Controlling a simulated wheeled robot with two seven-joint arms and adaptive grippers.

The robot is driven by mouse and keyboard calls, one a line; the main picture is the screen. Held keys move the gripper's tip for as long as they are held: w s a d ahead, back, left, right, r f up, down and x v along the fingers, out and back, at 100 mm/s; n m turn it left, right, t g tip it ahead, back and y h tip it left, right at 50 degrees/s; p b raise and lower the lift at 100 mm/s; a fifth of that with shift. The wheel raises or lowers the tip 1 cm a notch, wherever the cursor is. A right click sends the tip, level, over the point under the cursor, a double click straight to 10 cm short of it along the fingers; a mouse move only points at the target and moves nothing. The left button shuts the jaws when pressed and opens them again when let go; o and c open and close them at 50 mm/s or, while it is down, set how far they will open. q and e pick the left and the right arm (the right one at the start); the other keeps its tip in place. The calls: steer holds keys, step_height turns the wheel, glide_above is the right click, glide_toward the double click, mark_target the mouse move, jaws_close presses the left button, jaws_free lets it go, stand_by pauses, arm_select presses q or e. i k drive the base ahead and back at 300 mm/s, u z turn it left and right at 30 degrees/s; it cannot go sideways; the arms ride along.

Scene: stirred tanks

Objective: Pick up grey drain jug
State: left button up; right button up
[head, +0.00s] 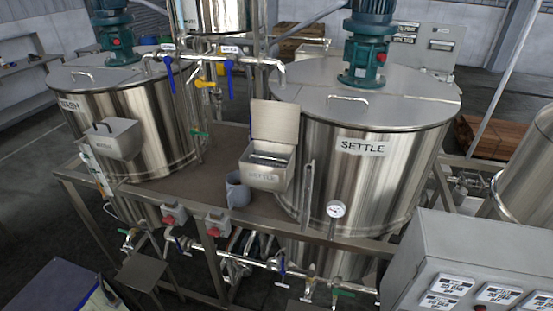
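A grey jug (238,190) stands upright on the brown deck of the tank frame, between the two steel tanks. It is close to the deck's front edge. A steel box with an open lid (268,172) is mounted just to its right, above and very near it. The jug's handle appears on its left side, but it is small in the view. Neither of my grippers shows in the head view.
The SETTLE tank (340,180) stands right of the jug and the WASH tank (160,120) left. Red-buttoned boxes (216,224) and pipes with valves (280,268) run along the front below the deck. A grey control cabinet (450,250) fills the lower right.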

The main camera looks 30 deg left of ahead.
mark_target(238, 195)
steer(key=u, duration=1.7)
